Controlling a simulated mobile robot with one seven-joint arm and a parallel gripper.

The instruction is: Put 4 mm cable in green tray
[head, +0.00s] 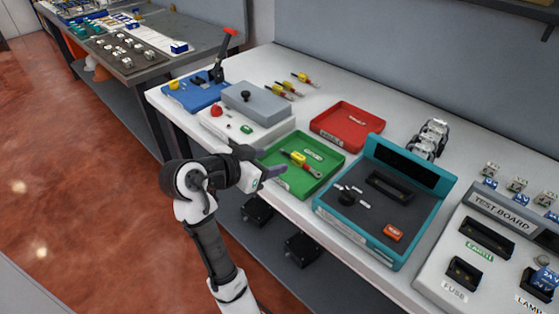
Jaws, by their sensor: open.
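The green tray (318,190) stands near the front edge of the white table, left of the teal tester. A cable (301,159) with a yellow middle and red sleeve lies inside it, slanting across the tray floor. Any size marking on it is too small to read. My gripper (273,173) is open at the left side of the green tray, close to its rim. Its fingers are small and partly hidden by the wrist, and I see nothing between them. The gripper appears apart from the cable.
Several similar cables (280,90) lie at the back of the table. A red tray (346,124) is behind the green one. A grey-and-white device (262,133) and a blue base with a lever (198,92) stand left. The teal tester (362,225) and test board (480,215) stand right.

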